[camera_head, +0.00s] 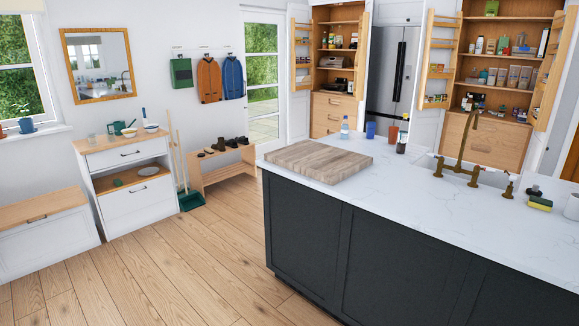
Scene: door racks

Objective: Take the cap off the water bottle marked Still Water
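A small clear bottle with a blue label or contents (345,127) stands upright at the far edge of the white island worktop, just behind the wooden board. It is too small for me to read any marking or make out its cap. Another small bottle-like item (522,112) stands on the right pantry's counter; its marking cannot be read either. Neither of my grippers is in view.
The island (430,205) has a dark front. On it are a wooden board (318,160), a blue cup (370,130), a dark jar (402,142) and a brass tap (462,155). Open pantry doors stand behind. The wooden floor (190,265) at left is clear.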

